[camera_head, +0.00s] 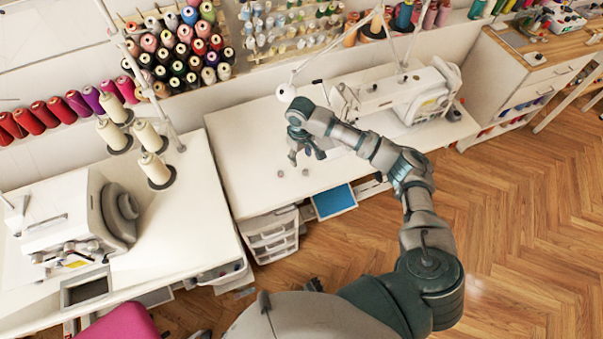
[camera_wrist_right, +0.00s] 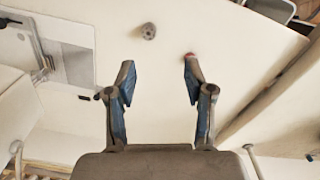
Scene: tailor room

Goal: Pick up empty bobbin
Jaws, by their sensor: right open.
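A small grey round bobbin (camera_wrist_right: 148,31) lies on the white table, beyond my fingertips in the right wrist view. It looks bare of thread. A second small reddish round piece (camera_wrist_right: 190,57) lies at the tip of the right-hand finger, which partly hides it. In the head view two small discs, one on the left (camera_head: 280,173) and one on the right (camera_head: 305,172), lie on the table near its front edge. My right gripper (camera_head: 307,156) is open and empty above the table, close to these discs. My left gripper is not in view.
A white sewing machine (camera_head: 405,92) stands at the back right of the white table (camera_head: 245,140). Racks of thread spools (camera_head: 185,48) line the wall. Another machine (camera_head: 75,220) stands on the left table. White drawers (camera_head: 272,238) sit below. The table's left part is clear.

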